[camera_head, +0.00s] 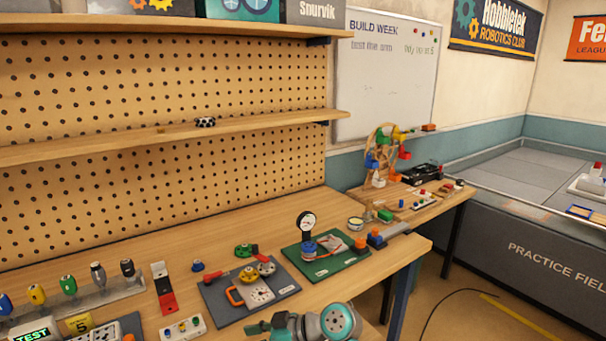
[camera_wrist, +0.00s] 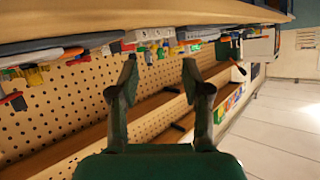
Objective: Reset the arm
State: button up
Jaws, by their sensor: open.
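My gripper (camera_wrist: 160,68) shows in the wrist view with its two dark green fingers spread apart. Nothing is between the fingertips. The wrist view looks upside down, with the workbench along the top and the pegboard below. In the head view, a grey and teal part of my arm (camera_head: 338,321) shows at the bottom edge, in front of the workbench (camera_head: 372,265). The rest of my arm is out of that picture.
A grey board (camera_head: 222,312) with coloured parts and a green board (camera_head: 320,267) with a dial gauge lie near my arm. Tools stand in a rack (camera_head: 95,301) at left. A shelf (camera_head: 100,143) crosses the pegboard (camera_head: 250,75). Bare bench lies behind the boards.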

jog(key=s+d+f+m+t+h, duration=0.25)
jog(key=s+d+f, duration=0.2)
jog(key=f, duration=0.35)
jog(key=s+d+f+m+t+h, duration=0.1)
jog(key=s+d+f+m+t, duration=0.3)
jog(key=f, duration=0.5)
jog(key=s+d+f+m+t+h, duration=0.2)
jog(key=s+d+f+m+h, duration=0.3)
jog(key=s+d, duration=0.8)
jog(key=s+d+r+m+t+h, duration=0.1)
jog(key=s+d+r, duration=0.15)
jog(key=s, duration=0.55)
jog(key=s+d+r+m+t+h, duration=0.15)
jog(key=s+d, duration=0.25)
jog(key=s, duration=0.4)
jog(key=s+d+r+t+h, duration=0.1)
jog(key=s+d+r+h, duration=0.1)
jog(key=s+r, duration=0.9)
jog(key=shift+s+d+r+t, duration=0.35)
jog(key=shift+r+t, duration=0.05)
jog(key=shift+r, duration=0.95)
